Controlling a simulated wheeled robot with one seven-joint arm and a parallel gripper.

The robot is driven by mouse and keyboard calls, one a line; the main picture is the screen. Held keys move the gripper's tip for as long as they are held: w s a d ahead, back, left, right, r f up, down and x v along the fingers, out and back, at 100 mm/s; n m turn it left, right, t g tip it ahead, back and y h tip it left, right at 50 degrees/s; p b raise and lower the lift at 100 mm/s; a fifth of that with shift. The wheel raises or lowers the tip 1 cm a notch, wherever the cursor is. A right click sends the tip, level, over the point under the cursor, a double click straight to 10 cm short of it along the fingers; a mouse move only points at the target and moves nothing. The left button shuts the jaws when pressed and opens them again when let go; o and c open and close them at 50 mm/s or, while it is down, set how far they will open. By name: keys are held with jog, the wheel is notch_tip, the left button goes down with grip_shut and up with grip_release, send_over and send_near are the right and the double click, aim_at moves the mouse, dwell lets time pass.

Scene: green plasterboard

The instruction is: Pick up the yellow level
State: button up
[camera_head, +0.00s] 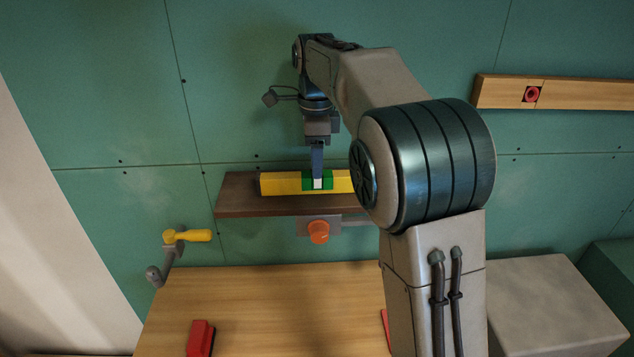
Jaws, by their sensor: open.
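The yellow level (281,184) lies lengthwise on a brown wall shelf (240,204). It has a green middle section with a small white patch. Its right end is hidden behind my arm. My gripper (317,178) points down at the level's green middle section, with its fingers overlapping it in the picture. The gripper is open. From this view I cannot tell whether the fingers touch the level.
An orange knob (318,232) sits below the shelf. A yellow-handled crank (188,236) is on the wall at left. A wooden table (270,300) with a red object (201,338) stands below. A wooden rail (580,94) is at upper right, and a grey block (545,300) at lower right.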

aim_at(317, 182)
notch_tip(317, 182, down, 5)
jog(key=shift+w+d+f+p, duration=0.1)
jog(key=shift+p, duration=0.45)
grip_shut()
